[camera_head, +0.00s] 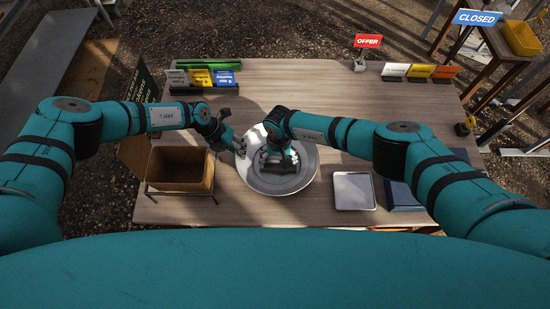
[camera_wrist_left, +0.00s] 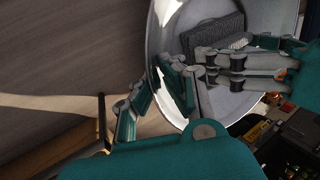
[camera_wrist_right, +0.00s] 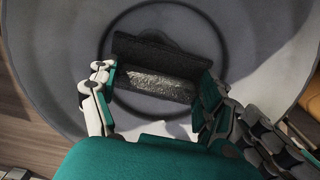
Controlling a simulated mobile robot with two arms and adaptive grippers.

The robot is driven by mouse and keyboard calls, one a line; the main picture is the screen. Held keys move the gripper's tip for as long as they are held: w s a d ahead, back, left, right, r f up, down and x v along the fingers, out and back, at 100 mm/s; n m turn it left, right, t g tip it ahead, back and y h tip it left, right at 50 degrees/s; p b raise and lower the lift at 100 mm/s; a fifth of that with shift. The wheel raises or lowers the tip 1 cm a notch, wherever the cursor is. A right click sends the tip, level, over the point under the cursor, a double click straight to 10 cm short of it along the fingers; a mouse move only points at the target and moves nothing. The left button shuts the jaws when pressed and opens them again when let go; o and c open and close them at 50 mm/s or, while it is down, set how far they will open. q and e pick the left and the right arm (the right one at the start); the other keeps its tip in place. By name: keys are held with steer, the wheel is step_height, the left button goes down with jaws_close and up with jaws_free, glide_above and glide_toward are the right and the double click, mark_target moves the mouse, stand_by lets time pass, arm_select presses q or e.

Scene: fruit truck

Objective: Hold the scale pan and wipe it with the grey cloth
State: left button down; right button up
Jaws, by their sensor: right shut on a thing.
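The scale pan (camera_head: 306,178) is a round, shiny grey dish at the middle of the table. It also fills much of the right wrist view (camera_wrist_right: 50,60). My right gripper (camera_head: 279,157) is over the inside of the pan, shut on the dark grey cloth (camera_wrist_right: 155,83). The cloth (camera_wrist_left: 215,36) lies low against the pan's floor; exact contact is hard to tell. My left gripper (camera_head: 240,146) is at the pan's left rim. In the left wrist view its fingers (camera_wrist_left: 158,98) are apart, one outside the rim and one over the inside.
A brown crate (camera_head: 181,187) stands left of the pan. A silver tray (camera_head: 353,190) and a dark blue-grey thing (camera_head: 403,196) lie to the right. Signs stand along the back, including a red OFFER sign (camera_head: 368,41). The table behind the pan is clear.

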steer(key=shift+w, duration=0.1)
steer(key=shift+a+f, duration=0.1)
steer(key=shift+a, duration=0.75)
steer(key=shift+d, duration=1)
steer(key=shift+a+f, duration=0.1)
steer(key=shift+a, duration=0.9)
